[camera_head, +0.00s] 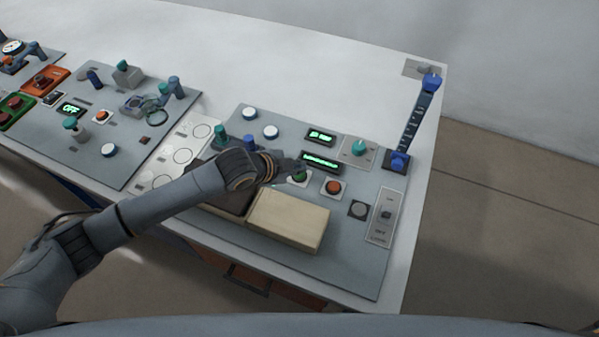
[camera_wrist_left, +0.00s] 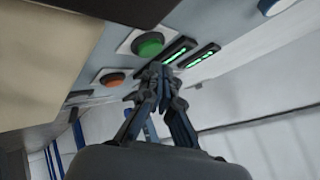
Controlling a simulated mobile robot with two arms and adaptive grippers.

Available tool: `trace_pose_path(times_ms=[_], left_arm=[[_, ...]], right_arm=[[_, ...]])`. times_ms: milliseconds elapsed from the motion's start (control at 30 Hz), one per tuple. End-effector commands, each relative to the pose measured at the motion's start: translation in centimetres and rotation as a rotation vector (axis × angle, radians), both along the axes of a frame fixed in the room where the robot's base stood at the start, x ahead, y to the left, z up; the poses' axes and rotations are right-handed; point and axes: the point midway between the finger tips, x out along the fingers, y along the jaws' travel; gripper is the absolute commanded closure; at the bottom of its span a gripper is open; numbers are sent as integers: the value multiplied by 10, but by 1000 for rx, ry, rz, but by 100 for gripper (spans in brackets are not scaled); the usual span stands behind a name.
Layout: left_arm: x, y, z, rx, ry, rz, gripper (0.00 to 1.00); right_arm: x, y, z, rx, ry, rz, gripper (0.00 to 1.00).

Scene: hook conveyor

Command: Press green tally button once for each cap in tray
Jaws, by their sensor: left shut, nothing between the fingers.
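The green tally button (camera_head: 299,177) sits on a square white plate on the right-hand grey panel. In the left wrist view the green button (camera_wrist_left: 148,43) shows whole, just beyond the fingertips. My left gripper (camera_head: 295,166) is shut and empty, with its tips right beside the green button. In the wrist view my left gripper (camera_wrist_left: 158,72) points toward the panel; I cannot tell whether it touches the button. A dark tray (camera_head: 231,203) lies partly behind my left forearm, so any caps in it are hidden. My right gripper is out of view.
An orange button (camera_head: 333,187) is close beside the green one. Lit green displays (camera_head: 321,162) stand behind. A cream block (camera_head: 288,222) lies in front, a teal knob (camera_head: 359,148) to the right. White round caps or buttons (camera_head: 270,131) are at the back. The rear table is clear.

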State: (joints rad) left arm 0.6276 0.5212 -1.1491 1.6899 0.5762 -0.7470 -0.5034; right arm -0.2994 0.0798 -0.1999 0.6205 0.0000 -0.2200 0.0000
Motion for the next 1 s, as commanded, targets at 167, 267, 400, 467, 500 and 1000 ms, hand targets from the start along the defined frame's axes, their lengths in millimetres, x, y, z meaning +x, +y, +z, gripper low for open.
trace_pose_path(times_ms=[167, 267, 400, 467, 500, 1000], left_arm=[[0, 0, 0, 0, 0, 0, 100], [0, 0, 0, 0, 0, 0, 100], [0, 0, 0, 0, 0, 0, 100], [0, 0, 0, 0, 0, 0, 100], [0, 0, 0, 0, 0, 0, 100], [0, 0, -9, 1, 0, 1, 100]], right_arm=[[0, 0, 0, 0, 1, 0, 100], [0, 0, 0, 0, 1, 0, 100], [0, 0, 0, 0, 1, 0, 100], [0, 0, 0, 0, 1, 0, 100], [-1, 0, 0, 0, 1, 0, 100], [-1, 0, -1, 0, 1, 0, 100]])
